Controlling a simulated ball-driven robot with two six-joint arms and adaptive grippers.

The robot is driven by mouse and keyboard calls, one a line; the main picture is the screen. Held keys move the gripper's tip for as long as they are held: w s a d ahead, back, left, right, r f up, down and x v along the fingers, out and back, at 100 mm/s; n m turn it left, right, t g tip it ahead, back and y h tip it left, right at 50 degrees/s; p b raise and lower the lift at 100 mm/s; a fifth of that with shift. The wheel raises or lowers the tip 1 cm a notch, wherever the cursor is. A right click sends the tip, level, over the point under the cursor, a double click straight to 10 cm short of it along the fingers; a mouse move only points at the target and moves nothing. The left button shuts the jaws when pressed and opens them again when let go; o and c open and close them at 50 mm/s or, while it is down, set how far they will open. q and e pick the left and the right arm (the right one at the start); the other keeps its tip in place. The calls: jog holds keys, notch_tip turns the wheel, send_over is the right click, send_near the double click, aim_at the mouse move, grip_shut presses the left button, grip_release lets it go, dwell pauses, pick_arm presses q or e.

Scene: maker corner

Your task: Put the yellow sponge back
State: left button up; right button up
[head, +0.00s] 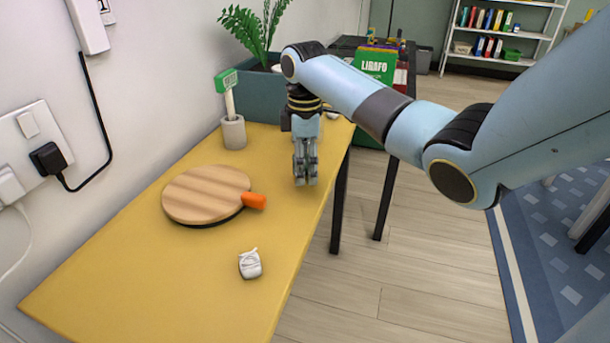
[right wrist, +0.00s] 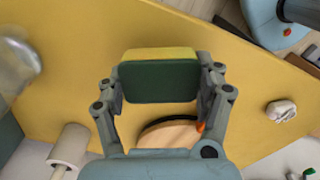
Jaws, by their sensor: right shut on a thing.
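My right gripper (head: 306,182) points down over the yellow table (head: 190,270), near its right edge. In the right wrist view, the right gripper (right wrist: 160,88) is shut on the yellow sponge (right wrist: 160,54), with one finger on each side of it. The sponge's dark green face (right wrist: 160,82) is turned to the wrist camera, and a yellow strip shows along its far edge. In the head view the fingers hide the sponge. I cannot tell whether it touches the table. My left gripper is in neither view.
A round wooden disc (head: 205,192) with an orange tab lies left of the gripper. A small white crumpled object (head: 250,264) lies nearer. A grey holder (head: 233,133) with a green-topped brush stands near the wall. A planter (head: 255,97) stands behind. The table's near part is clear.

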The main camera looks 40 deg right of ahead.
notch_tip(320, 180, down, 3)
jog(key=shift+r, duration=0.1)
jog(key=o, duration=1.2)
jog(key=shift+o, duration=0.2)
notch_tip(320, 180, up, 12)
jog(key=shift+r+p, duration=0.1)
jog(key=shift+p, duration=0.45)
